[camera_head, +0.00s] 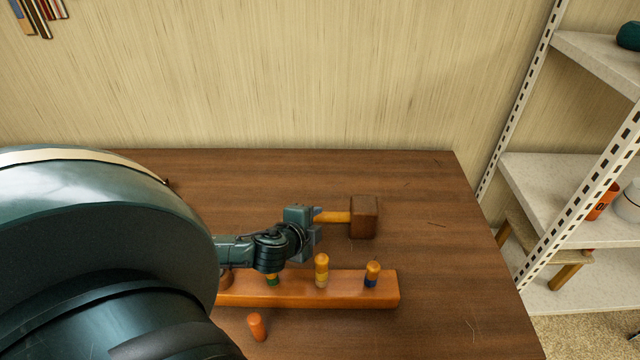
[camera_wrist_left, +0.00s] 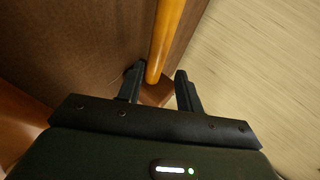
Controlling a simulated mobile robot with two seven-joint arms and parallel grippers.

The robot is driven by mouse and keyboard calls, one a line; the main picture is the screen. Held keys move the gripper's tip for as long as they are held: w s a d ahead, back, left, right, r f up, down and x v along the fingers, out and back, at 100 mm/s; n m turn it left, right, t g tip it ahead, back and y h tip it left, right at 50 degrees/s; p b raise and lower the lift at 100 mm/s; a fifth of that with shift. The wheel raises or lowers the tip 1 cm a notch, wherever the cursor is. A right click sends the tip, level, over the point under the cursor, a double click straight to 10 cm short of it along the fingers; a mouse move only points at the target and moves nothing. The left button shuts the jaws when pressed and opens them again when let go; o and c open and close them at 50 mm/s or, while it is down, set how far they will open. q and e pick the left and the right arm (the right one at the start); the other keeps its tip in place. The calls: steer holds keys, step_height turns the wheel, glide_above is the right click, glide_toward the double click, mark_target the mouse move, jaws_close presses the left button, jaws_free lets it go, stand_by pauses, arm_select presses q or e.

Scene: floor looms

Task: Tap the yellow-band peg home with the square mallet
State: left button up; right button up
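The square mallet, with a brown block head (camera_head: 364,216) and an orange handle (camera_head: 336,217), is on the table behind the peg block. My left gripper (camera_head: 316,216) is at the handle's left end. In the left wrist view, the handle (camera_wrist_left: 165,35) passes by the two fingers (camera_wrist_left: 160,78), close to one, with a gap to the other; the gripper looks open. The yellow-band peg (camera_head: 322,268) stands upright in the orange peg block (camera_head: 345,291), higher than its neighbours. A green-band peg (camera_head: 272,280) and a blue-band peg (camera_head: 372,274) stand either side. My right gripper is out of view.
An orange peg (camera_head: 257,327) stands on the table (camera_head: 430,290) in front of the block. My arm hides the table's left part and the block's left end. A metal shelf unit (camera_head: 560,180) stands right of the table. The table's right side is clear.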

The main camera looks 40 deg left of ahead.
mark_target(325, 218)
arm_select(q)
steer(key=shift+d+f, duration=0.1)
steer(key=shift+d, duration=0.05)
steer(key=shift+w+f, duration=0.1)
steer(key=shift+x, duration=3.5)
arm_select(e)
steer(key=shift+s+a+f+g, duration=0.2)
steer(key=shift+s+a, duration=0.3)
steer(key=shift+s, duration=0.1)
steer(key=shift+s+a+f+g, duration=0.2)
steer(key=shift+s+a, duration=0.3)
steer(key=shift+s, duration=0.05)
arm_select(q)
steer(key=shift+c, duration=0.2)
jaws_close()
steer(key=shift+r, duration=2.55)
